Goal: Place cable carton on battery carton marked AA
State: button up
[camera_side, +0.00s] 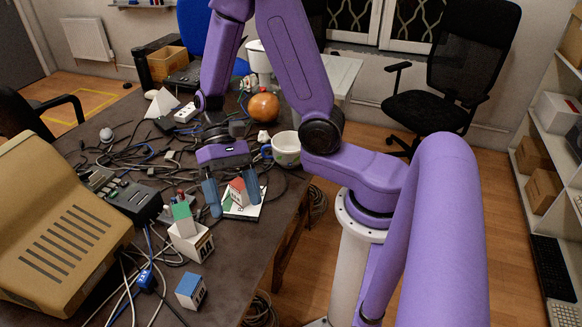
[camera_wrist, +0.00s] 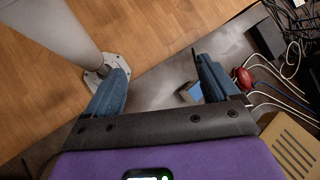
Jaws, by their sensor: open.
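My gripper (camera_side: 235,204) is open over the table, fingers pointing down; its blue fingers also show in the wrist view (camera_wrist: 163,68). In the side view a small red-topped carton (camera_side: 238,192) appears between the fingers, on or behind a flat white item (camera_side: 245,210). A blue-topped carton (camera_side: 190,291) stands apart near the table's front; a blue-topped carton (camera_wrist: 190,92) shows beside the right finger in the wrist view. I cannot read which carton is cable or AA.
A beige computer case (camera_side: 62,225) fills the left of the table (camera_side: 232,262). Loose cables and a dark device (camera_side: 135,200) lie beside the cartons. A white mug (camera_side: 286,150) and an orange ball (camera_side: 263,107) stand behind the gripper. The front right tabletop is fairly clear.

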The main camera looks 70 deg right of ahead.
jog(key=s+d+r+n+t+h, duration=0.2)
jog(key=s+n, duration=0.3)
jog(key=n, duration=0.3)
jog(key=s+d+r+n+t+h, duration=0.2)
jog(key=s+r+n+t+h, duration=0.2)
jog(key=n, duration=0.4)
jog(key=shift+s+d+r, duration=0.25)
jog(key=shift+s+r, duration=0.05)
jog(key=shift+s, duration=0.2)
